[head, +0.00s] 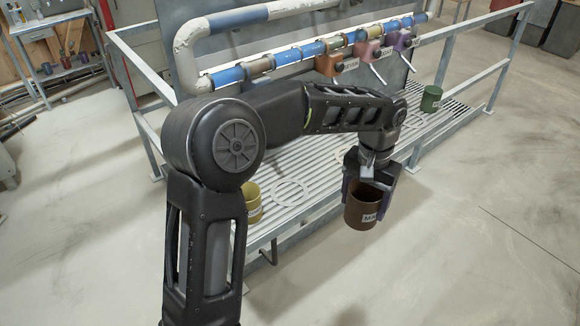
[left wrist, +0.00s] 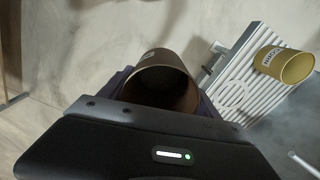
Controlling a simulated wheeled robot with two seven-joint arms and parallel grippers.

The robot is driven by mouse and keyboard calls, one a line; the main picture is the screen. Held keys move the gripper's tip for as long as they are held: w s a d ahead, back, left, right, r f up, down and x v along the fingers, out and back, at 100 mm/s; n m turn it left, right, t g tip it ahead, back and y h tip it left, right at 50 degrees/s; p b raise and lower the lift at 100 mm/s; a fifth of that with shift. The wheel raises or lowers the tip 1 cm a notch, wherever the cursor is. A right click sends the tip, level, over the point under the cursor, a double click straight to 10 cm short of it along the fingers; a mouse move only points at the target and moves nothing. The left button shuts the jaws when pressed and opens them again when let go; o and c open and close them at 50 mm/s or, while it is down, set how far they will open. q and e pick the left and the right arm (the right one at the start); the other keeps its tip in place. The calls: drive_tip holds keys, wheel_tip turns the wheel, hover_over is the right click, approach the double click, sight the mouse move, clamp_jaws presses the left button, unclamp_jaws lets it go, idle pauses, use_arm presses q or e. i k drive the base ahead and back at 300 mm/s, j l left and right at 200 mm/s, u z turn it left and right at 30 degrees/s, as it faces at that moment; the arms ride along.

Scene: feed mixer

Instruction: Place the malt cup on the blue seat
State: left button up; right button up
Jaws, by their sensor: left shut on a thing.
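The brown malt cup (head: 362,208), with a white label partly readable as "MA", is held upright in my left gripper (head: 370,190). The fingers are shut on its sides, and it hangs in front of the slatted platform, above the floor. In the left wrist view the cup (left wrist: 163,84) shows its open mouth between the fingers. I cannot make out a blue seat; pale rings (head: 290,193) lie on the platform, and my left arm hides part of it. My right gripper is out of view.
A yellow cup (head: 252,202) stands on the platform (head: 300,222) at the near left, partly behind my arm. A green cup (head: 431,98) stands at the far end. Railings (head: 470,85) and a blue-banded pipe (head: 312,48) with coloured valve blocks (head: 367,52) border it.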

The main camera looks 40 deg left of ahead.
sight(290, 193)
drive_tip(key=i+l+u, duration=0.3)
drive_tip(key=i, duration=0.15)
drive_tip(key=i+l+u, duration=0.2)
drive_tip(key=i+u, duration=0.15)
drive_tip(key=i, duration=0.05)
